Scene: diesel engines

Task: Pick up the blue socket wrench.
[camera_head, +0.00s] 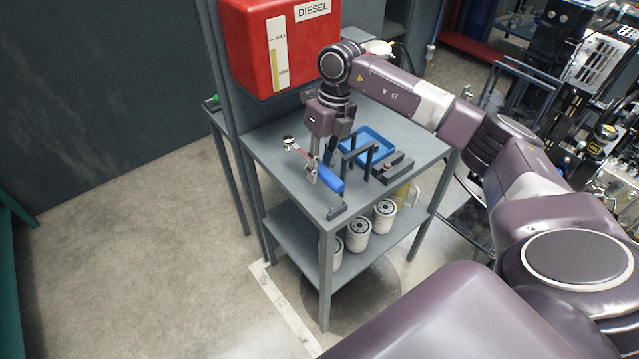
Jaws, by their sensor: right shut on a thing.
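The blue socket wrench (331,180) is at the left part of the grey table (277,173). Its blue handle points to the front right and its metal head lies toward the back left. My right gripper (313,176) points down over the wrench and is shut on it near where the handle meets the shaft. I cannot tell whether the wrench is touching the tabletop or slightly above it. My left gripper is not in view.
A blue tray (377,142) and dark holders (392,168) stand right of the wrench. A red diesel tank (283,45) hangs behind the table. White filters (358,233) stand on the lower shelf. Engine equipment is at the right. The floor at left is clear.

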